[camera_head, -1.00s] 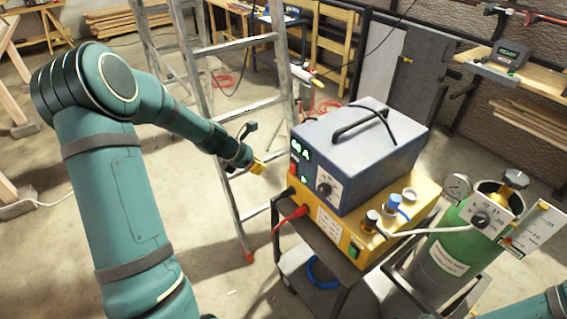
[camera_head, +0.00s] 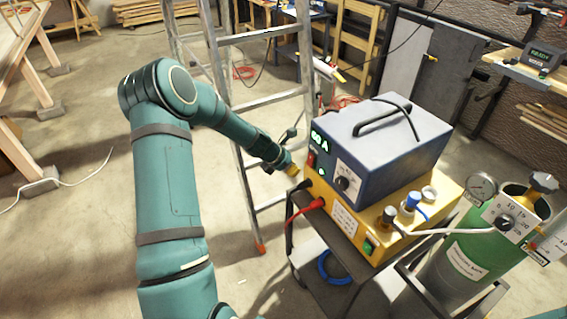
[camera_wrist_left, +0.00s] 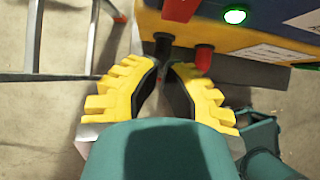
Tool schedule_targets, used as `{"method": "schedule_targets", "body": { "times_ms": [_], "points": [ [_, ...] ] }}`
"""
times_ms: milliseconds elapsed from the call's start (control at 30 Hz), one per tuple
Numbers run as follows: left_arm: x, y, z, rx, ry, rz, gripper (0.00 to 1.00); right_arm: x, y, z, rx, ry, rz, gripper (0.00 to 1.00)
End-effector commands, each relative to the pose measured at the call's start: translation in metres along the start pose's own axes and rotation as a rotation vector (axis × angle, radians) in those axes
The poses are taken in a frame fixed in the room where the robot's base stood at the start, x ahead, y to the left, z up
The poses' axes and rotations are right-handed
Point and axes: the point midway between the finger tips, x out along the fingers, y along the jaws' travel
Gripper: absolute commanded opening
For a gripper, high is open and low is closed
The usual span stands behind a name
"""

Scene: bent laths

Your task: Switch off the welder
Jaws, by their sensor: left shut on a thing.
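The welder (camera_head: 385,150) is a blue-grey box with a black handle on a yellow base unit (camera_head: 345,215). Its front has a lit green display (camera_head: 319,137), a red switch (camera_head: 311,161), a lit green lamp (camera_head: 322,171) and a dial. The switch (camera_wrist_left: 180,9) and lamp (camera_wrist_left: 235,16) also show in the left wrist view. My left gripper (camera_head: 295,170), with yellow fingers, is at the front left of the welder, below the switch. Its tips (camera_wrist_left: 168,68) are close together by the black plug (camera_wrist_left: 163,44), seemingly on its lead; the contact is unclear. My right gripper is out of view.
A red plug (camera_head: 313,204) with its lead sits beside the black one. The welder stands on a dark cart (camera_head: 343,240). A ladder (camera_head: 240,100) stands behind my left arm. A green gas cylinder (camera_head: 465,265) with gauges is at the right. Open floor lies left.

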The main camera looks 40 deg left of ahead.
Motion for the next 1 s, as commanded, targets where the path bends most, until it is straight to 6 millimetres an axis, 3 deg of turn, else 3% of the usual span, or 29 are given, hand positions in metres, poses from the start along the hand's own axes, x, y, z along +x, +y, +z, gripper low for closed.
{"method": "schedule_targets", "body": {
  "times_ms": [33,200,700,1000],
  "points": [
    [0.005,-0.001,0.01,0.007,-0.003,0.0,0.0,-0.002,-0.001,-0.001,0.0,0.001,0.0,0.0],
    [0.018,0.0,0.024,0.005,-0.002,0.0,0.0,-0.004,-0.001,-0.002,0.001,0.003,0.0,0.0],
    [0.023,0.0,0.028,0.003,-0.002,0.001,0.0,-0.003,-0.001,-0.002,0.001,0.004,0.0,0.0],
    [0.032,0.001,0.026,-0.002,-0.055,0.001,0.0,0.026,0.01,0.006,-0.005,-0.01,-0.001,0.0]
  ]
}}
